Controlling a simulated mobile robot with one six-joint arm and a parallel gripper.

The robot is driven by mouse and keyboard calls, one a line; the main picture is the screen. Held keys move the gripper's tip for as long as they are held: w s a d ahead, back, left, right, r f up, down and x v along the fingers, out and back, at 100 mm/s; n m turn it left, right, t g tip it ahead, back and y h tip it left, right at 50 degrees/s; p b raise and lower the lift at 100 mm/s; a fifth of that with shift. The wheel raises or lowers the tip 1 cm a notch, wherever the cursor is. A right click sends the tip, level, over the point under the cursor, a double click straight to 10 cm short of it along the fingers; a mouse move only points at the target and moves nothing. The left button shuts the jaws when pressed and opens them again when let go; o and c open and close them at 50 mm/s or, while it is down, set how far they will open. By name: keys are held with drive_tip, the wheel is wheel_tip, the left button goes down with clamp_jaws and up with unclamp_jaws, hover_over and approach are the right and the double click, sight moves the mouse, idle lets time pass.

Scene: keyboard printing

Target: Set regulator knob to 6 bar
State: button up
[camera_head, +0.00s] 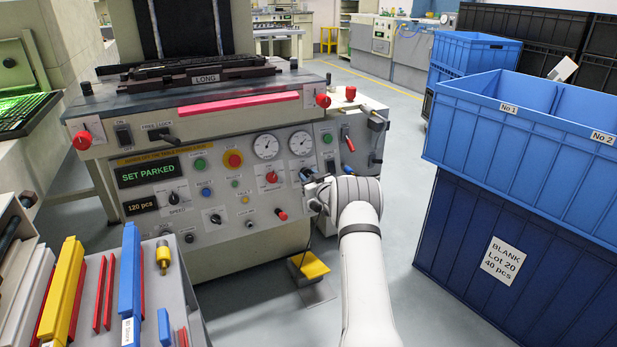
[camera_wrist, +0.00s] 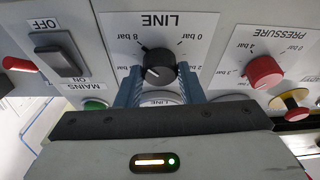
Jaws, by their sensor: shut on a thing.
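The black regulator knob (camera_wrist: 157,64) on the LINE dial shows in the wrist view, which sees the panel upside down. My gripper (camera_wrist: 160,73) has one blue finger on each side of the knob and is shut on it. A white mark on the knob points to the lower left of that view. In the head view my gripper (camera_head: 316,191) is at the right part of the panel; the knob is largely hidden there.
The red PRESSURE knob (camera_wrist: 263,73) is beside the LINE dial. A MAINS switch (camera_wrist: 55,57) is on the other side. Two gauges (camera_head: 266,146) (camera_head: 301,143) sit above. A yellow pedal (camera_head: 308,265) is on the floor; blue crates (camera_head: 520,130) stand right.

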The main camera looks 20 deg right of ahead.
drive_tip(key=shift+n, duration=0.5)
drive_tip(key=shift+c, duration=0.3)
drive_tip(key=shift+n+y+b, duration=0.35)
drive_tip(key=shift+n+y, duration=0.15)
drive_tip(key=shift+n, duration=0.2)
drive_tip(key=n+y, duration=0.1)
drive_tip(key=n, duration=0.1)
drive_tip(key=n+g, duration=0.1)
drive_tip(key=n, duration=0.2)
drive_tip(key=shift+d+r+n+y, duration=0.1)
drive_tip(key=shift+d+n+y, duration=0.05)
drive_tip(key=shift+n+y, duration=0.2)
drive_tip(key=n+g+y, duration=0.1)
drive_tip(key=n, duration=0.3)
drive_tip(key=shift+r+n+p, duration=0.1)
drive_tip(key=shift+n+p, duration=0.25)
drive_tip(key=shift+w+n+g+y+p, duration=0.1)
drive_tip(key=shift+n+g+y+p, duration=0.2)
drive_tip(key=shift+n+g, duration=0.75)
drive_tip(key=shift+n+t, duration=0.35)
drive_tip(key=shift+n, duration=0.1)
drive_tip(key=o, duration=1)
